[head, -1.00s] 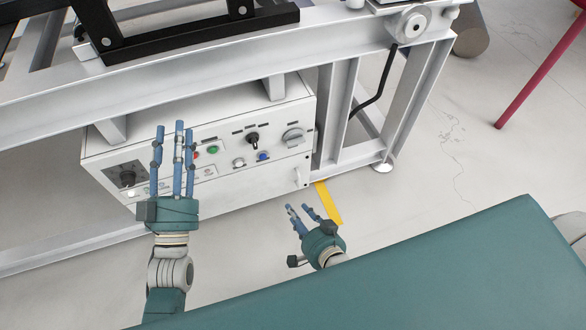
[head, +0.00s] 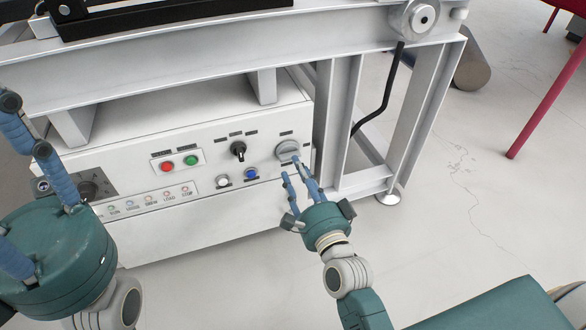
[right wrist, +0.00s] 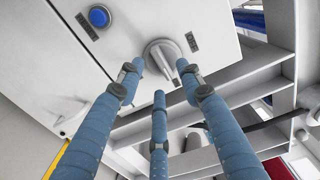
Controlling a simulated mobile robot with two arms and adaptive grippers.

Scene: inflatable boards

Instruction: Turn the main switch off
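The large grey rotary knob (head: 288,149) at the right end of the white control box's front looks like the main switch; its label is too small to read. It also shows in the right wrist view (right wrist: 161,58), with its raised grip visible. My right gripper (head: 298,172) is open, its fingers just below and in front of the knob. In the right wrist view two fingertips flank the knob and the third is below it; contact cannot be told. My left gripper (head: 35,185) is large at the left edge, fingers spread and empty, partly out of frame.
The control box (head: 205,215) also carries a red button (head: 167,167), a green button (head: 191,160), a black selector (head: 238,150), a white button (head: 222,181) and a blue button (head: 252,173). A metal frame (head: 345,120) stands over and right of it.

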